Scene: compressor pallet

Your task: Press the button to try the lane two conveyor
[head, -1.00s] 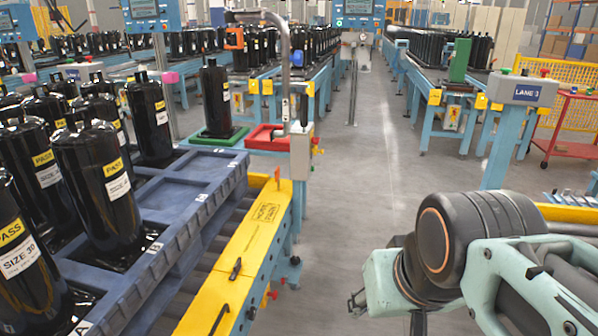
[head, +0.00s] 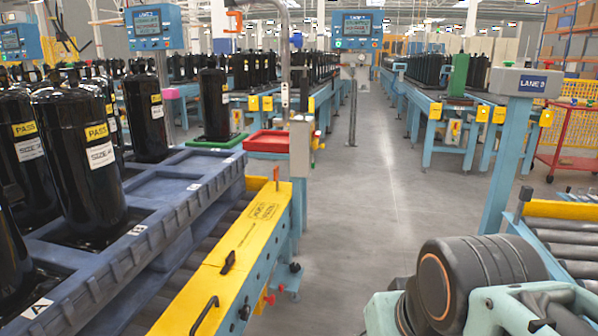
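A blue screen panel (head: 357,30) stands on a post at the back centre, and another blue screen panel (head: 152,27) is at the upper left. Both have small lane labels that I cannot read surely. A grey box marked LANE 3 (head: 527,83) stands on a blue post at the right. A pale control box (head: 302,148) with small coloured knobs on its right side stands at the end of the near conveyor. I cannot tell which button belongs to lane two. My gripper is out of the picture; only my arm links show at the lower right.
A blue pallet (head: 172,203) with black compressors (head: 88,165) fills the left, beside a yellow conveyor edge (head: 225,262) with black handles. A red tray (head: 267,141) and a green tray (head: 217,140) lie beyond. Rollers (head: 570,250) are at the right. The central floor aisle is clear.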

